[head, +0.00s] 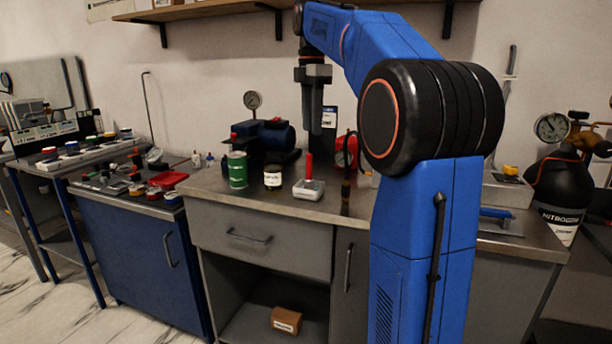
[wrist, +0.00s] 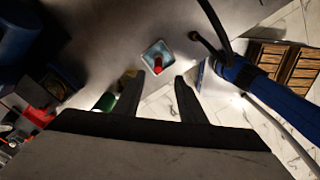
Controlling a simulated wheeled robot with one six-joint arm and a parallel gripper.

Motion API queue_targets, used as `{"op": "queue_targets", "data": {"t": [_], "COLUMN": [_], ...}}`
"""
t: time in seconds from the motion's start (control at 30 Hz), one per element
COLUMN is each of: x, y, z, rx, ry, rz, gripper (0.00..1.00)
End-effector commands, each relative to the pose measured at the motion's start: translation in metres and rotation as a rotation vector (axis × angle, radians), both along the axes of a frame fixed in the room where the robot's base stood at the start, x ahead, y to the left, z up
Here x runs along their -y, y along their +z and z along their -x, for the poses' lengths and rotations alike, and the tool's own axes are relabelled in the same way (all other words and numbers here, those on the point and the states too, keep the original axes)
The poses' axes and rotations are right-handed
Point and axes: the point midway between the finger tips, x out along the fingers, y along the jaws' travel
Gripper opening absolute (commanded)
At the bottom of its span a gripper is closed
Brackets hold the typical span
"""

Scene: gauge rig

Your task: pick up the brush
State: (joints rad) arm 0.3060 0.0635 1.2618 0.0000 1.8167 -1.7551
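A red upright handle (head: 309,167), which looks like the brush, stands in a small pale tray (head: 309,191) on the grey workbench (head: 210,187). Its bristles cannot be made out. In the wrist view the red handle (wrist: 158,62) shows from above inside the square tray (wrist: 149,50), just beyond my fingertips. My gripper (head: 313,130) points down above the bench, higher than the handle and apart from it. In the wrist view my gripper (wrist: 160,78) has its two dark fingers spread with nothing between them.
A green can (head: 237,169) and a labelled jar (head: 272,177) stand left of the tray. A small dark bottle (head: 346,197) and a red gauge device (head: 346,152) are on its right. A blue machine (head: 270,134) stands behind. A blue-handled tool (head: 495,212) lies at the right.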

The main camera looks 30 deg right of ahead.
Motion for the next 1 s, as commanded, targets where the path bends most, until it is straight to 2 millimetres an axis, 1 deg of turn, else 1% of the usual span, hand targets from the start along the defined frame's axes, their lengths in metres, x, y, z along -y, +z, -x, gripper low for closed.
{"op": "queue_targets", "data": {"t": [0.03, 0.1, 0.3, 0.4, 0.5, 0.73, 1.0], "x": [0.0, -0.001, -0.001, -0.001, -0.001, -0.002, -0.006], "y": [-0.01, -0.022, -0.057, -0.072, -0.081, -0.095, -0.129], "z": [0.001, 0.001, 0.001, 0.0, 0.0, -0.001, -0.004], "rx": [-0.004, -0.003, -0.003, -0.001, -0.001, -0.001, -0.001], "ry": [0.0, 0.0, -0.001, -0.001, -0.001, -0.001, -0.001], "rz": [-0.001, -0.001, -0.001, 0.0, 0.0, 0.0, 0.0], "gripper": [0.37, 0.37, 0.37, 0.37, 0.37, 0.37, 0.37]}}
